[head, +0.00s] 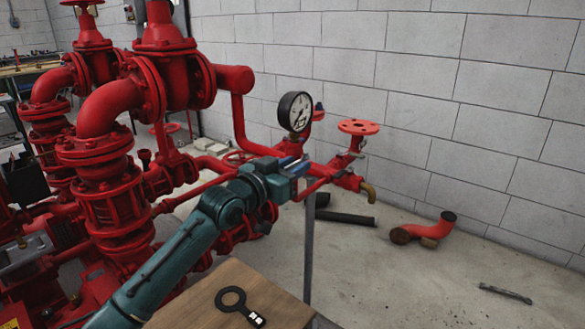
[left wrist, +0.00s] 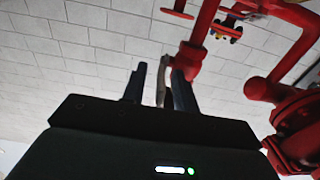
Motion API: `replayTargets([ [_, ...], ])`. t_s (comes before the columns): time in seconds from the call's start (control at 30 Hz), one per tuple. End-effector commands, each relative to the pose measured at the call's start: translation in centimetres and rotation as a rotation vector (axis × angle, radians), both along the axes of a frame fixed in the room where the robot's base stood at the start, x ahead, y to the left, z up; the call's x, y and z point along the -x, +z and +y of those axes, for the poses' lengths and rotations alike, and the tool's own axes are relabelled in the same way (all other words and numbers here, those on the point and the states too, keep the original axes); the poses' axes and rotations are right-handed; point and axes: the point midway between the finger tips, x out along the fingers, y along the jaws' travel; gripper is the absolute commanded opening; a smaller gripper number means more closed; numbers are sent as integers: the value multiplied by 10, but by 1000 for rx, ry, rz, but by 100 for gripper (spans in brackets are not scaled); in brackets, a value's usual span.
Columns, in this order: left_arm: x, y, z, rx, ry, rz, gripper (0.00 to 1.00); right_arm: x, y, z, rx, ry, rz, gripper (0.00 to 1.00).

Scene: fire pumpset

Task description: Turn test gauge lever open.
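The round white-faced test gauge (head: 295,111) stands upright on the red pipework in the head view. My left gripper (head: 299,164) is just below it, against the pipe in this view. In the left wrist view, its two dark fingers (left wrist: 159,84) are apart. A narrow greyish piece (left wrist: 166,78), perhaps the lever, shows between them, close to the right finger; I cannot tell if they touch. A red pipe (left wrist: 190,58) lies just beyond the right finger. In the head view the gripper hides the lever area. My right gripper is in neither view.
Large red pumps and valves (head: 103,190) fill the left side. A wooden table (head: 200,285) with a black ring-ended tool (head: 233,299) is in front.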

Motion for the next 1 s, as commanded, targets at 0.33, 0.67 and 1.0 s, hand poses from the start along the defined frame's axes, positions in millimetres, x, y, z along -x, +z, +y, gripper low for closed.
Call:
replayTargets([
  [0.33,-1,0,0,-1,0,1,22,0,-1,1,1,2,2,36],
  [0.67,0,0,0,-1,0,1,0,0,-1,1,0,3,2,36],
  [1.0,0,0,0,-1,0,1,0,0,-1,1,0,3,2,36],
])
